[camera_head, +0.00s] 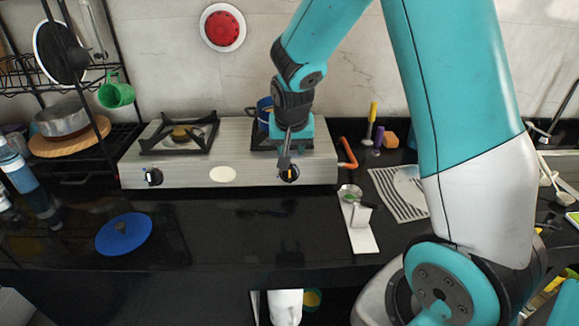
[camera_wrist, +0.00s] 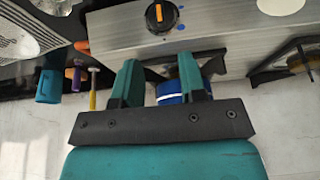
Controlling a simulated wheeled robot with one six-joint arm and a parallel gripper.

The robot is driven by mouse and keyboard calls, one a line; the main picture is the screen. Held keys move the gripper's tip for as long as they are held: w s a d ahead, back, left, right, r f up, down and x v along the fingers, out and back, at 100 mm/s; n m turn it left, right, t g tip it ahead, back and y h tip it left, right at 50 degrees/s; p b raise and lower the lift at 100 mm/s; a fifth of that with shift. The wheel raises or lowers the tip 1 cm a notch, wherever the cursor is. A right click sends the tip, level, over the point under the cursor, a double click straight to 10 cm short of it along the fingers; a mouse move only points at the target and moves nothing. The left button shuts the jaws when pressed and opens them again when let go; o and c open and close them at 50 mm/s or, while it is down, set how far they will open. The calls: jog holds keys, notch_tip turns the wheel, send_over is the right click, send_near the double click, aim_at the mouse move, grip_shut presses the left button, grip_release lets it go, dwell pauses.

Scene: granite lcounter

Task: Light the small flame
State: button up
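A silver two-burner gas stove (camera_head: 230,165) stands on the black counter. Its right knob (camera_head: 294,177) is black with an orange mark, partly covered by my gripper in the head view. In the wrist view the same knob (camera_wrist: 161,16) lies ahead of the fingers, with its orange mark upright and a small blue mark beside it. The left knob (camera_head: 153,177) is at the stove's other front end. My gripper (camera_wrist: 160,62) is open, with its two teal fingers apart and nothing held; in the head view it (camera_head: 286,158) is close to the right knob. No flame shows on either burner.
A blue mug (camera_head: 265,112) stands at the right burner. An orange hose (camera_head: 347,153) leaves the stove's right side. A blue lid (camera_head: 124,234) lies front left, a white spoon rest (camera_head: 360,236) front right. A rack (camera_head: 65,85) stands left. The counter before the stove is mostly clear.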

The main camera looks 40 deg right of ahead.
aim_at(290, 169)
jog(key=p+x, duration=0.1)
jog(key=x, duration=0.8)
jog(key=shift+f, duration=0.35)
grip_shut()
